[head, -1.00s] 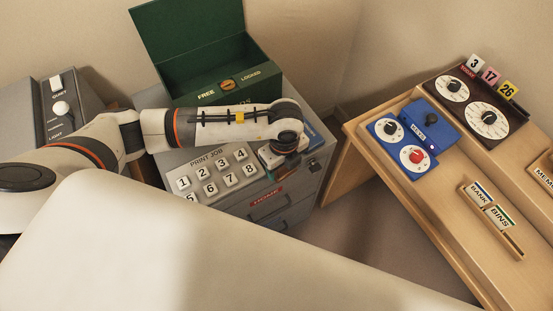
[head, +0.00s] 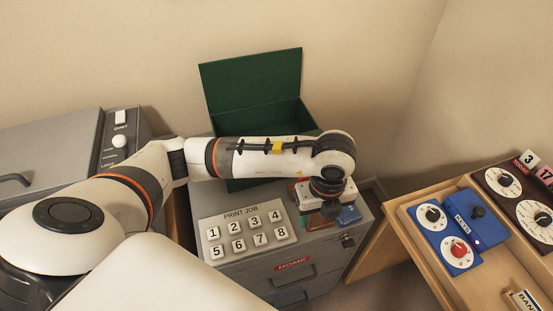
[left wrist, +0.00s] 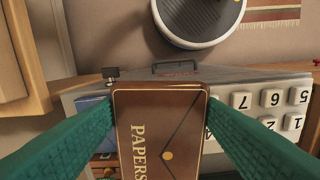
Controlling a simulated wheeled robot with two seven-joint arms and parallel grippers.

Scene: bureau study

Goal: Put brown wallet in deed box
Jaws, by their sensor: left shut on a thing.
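The brown wallet (left wrist: 160,130), marked PAPERS, is between the two green fingers of my left gripper (left wrist: 162,125) in the left wrist view. The fingers are shut on its sides. In the head view my left gripper (head: 328,206) points down over the front right part of the grey cabinet top, and the wallet is mostly hidden there. The green deed box (head: 250,83) stands at the back of the cabinet with its lid raised. My forearm covers its front and much of its opening. The gripper is in front and to the right of the box. My right gripper is not in view.
A PRINT JOB keypad (head: 245,232) lies left of the gripper on the grey cabinet (head: 290,250). A blue item (head: 349,214) lies close to the gripper's right. A wooden desk (head: 415,262) with blue dial boxes (head: 447,238) stands at right. A grey unit (head: 50,155) stands at left.

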